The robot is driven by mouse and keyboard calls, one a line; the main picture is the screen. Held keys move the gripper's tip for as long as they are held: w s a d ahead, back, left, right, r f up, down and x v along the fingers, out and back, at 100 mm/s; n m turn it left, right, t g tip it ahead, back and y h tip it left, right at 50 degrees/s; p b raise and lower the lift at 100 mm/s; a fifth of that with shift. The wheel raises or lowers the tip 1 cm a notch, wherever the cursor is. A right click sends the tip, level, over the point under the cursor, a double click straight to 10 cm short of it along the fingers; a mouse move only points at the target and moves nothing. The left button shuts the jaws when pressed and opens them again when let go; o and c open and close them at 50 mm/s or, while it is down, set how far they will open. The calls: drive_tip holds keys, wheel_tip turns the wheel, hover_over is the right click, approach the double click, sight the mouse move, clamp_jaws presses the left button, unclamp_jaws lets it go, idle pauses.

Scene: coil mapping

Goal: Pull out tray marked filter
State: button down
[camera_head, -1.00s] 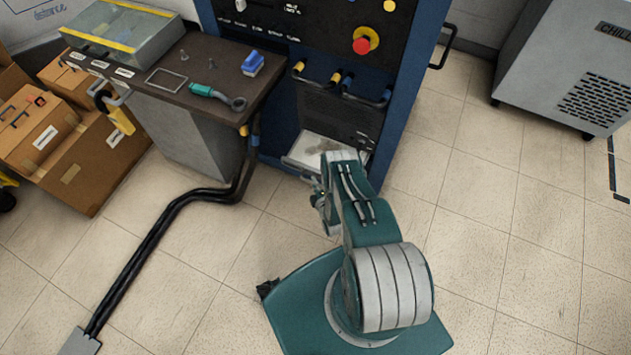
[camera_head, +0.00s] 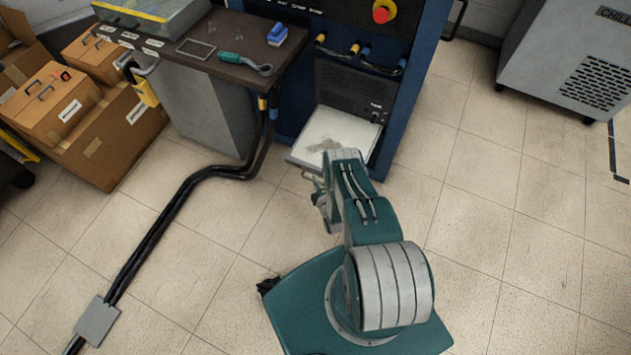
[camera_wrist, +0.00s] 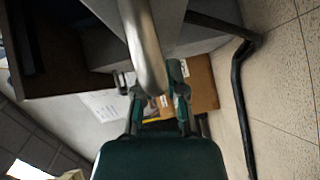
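A pale flat tray (camera_head: 338,131) with grey smudges sticks out from the bottom of the blue cabinet (camera_head: 411,98), below a dark panel. No filter marking can be read on it. In the head view my arm hides the tray's front right part and most of my gripper (camera_head: 322,192), which is at the tray's front edge. In the wrist view a curved silver handle (camera_wrist: 146,45) passes between the two fingers of my gripper (camera_wrist: 158,92), which appear closed around it.
A dark bench (camera_head: 225,55) with small tools stands left of the tray. Black cables (camera_head: 165,205) run across the floor to a grey plate (camera_head: 96,320). Cardboard boxes (camera_head: 105,135) are at the left, a grey chiller (camera_head: 575,65) at the right.

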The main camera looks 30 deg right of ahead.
drive_tip(key=c, duration=0.7)
unclamp_jaws()
drive_tip(key=shift+s+a+f, duration=0.15)
drive_tip(key=shift+f, duration=0.1)
drive_tip(key=shift+c, duration=0.2)
drive_tip(key=shift+o, duration=0.3)
drive_tip(key=shift+r, duration=0.1)
drive_tip(key=shift+a, duration=0.1)
drive_tip(key=s+r, duration=0.1)
drive_tip(key=s, duration=0.6)
drive_tip(key=shift+a, duration=0.45)
drive_tip(key=shift+s, duration=0.1)
